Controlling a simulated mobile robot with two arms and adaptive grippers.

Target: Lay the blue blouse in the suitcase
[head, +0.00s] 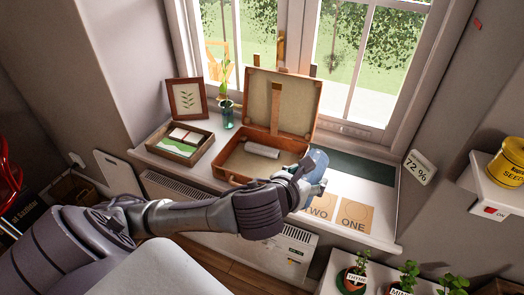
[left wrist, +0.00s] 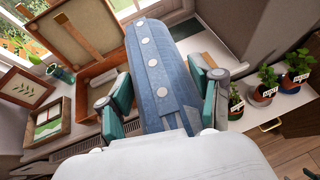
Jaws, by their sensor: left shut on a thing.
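The blue blouse (head: 318,160) is a folded bundle at the end of my left arm, just right of the suitcase. In the left wrist view the blouse (left wrist: 155,65) is a long blue strip with a row of pale buttons. My left gripper (head: 310,177) is shut on it, with a finger on either side in the wrist view (left wrist: 163,105). The brown suitcase (head: 232,176) lies open on the windowsill, lid leaning back toward the window. A pale rolled item (head: 262,150) lies inside it. My forearm hides part of its front right. My right gripper is not in view.
Left of the suitcase are a wooden tray (head: 203,151), a framed leaf picture (head: 187,98) and a glass vase (head: 228,118). Cards marked TWO (head: 319,208) and ONE (head: 354,215) and a dark green mat (head: 362,167) lie on the right. Potted plants (head: 355,278) stand lower right.

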